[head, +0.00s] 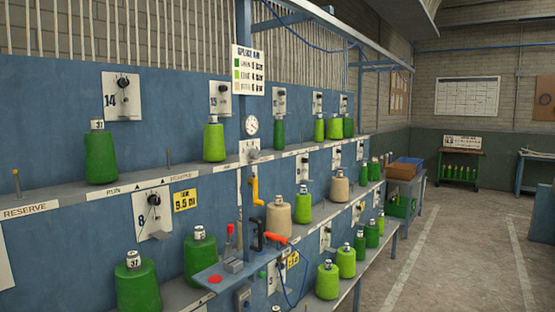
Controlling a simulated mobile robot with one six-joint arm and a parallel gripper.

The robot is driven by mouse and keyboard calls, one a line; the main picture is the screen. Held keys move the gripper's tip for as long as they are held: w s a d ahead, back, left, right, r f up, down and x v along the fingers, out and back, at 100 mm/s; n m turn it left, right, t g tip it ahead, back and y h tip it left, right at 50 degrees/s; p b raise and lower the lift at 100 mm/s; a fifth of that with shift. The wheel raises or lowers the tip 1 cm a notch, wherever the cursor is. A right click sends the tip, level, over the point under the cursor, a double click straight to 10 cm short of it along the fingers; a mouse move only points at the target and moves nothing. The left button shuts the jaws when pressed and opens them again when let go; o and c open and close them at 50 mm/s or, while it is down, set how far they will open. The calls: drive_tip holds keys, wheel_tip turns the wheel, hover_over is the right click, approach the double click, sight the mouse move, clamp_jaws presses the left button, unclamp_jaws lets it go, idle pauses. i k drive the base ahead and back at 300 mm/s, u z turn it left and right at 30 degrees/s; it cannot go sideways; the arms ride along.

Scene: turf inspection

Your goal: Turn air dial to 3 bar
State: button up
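A round white gauge (251,125) is fixed to the blue post near the middle of the head view. Its needle is too small to read. A small pale plate (250,150) with dark marks sits just below the gauge; I cannot tell its dial setting. A "SPLICE AIR" sign (248,70) hangs above the gauge, with green-coded rows giving bar values. My gripper is not in view.
Blue shelves hold green cones (100,155) and beige cones (279,216). An orange-handled tool (274,238) and a small blue shelf (222,277) with a red disc stick out below the post. A brown box (403,168) stands farther back. The floor aisle (455,255) at right is clear.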

sight(254, 154)
drive_tip(key=u, duration=0.2)
drive_tip(key=i, duration=0.85)
drive_tip(key=z, duration=0.1)
